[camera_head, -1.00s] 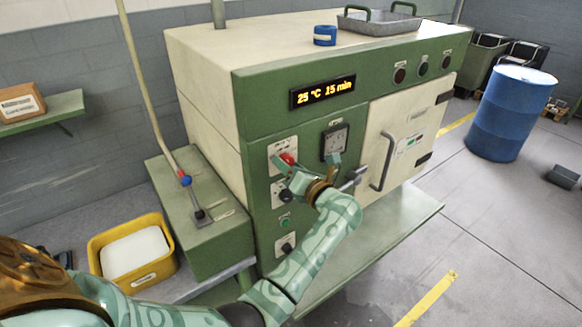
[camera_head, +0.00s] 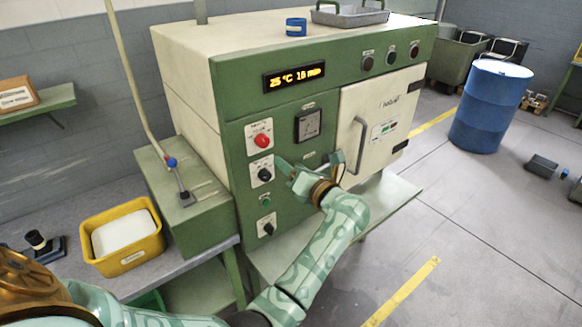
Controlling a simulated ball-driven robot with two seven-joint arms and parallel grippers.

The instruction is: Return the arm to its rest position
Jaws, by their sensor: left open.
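My left arm comes in from the lower left, patterned in pale green. Its gripper (camera_head: 311,168) is open and empty, with the fingers spread in front of the green control panel (camera_head: 287,203). It is below the square gauge (camera_head: 308,123) and left of the white oven door (camera_head: 376,125). The red knob (camera_head: 262,140) and the black knob (camera_head: 265,174) show to its left. The display (camera_head: 294,77) is lit with orange text for a temperature and minutes. My right gripper is not in view.
A metal shelf (camera_head: 393,200) juts out below the door. A yellow bin (camera_head: 90,263) with white contents stands on the grey bench at left. A green box with a lever (camera_head: 184,196) stands beside the oven. A blue barrel (camera_head: 486,110) stands at right. Floor at lower right is clear.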

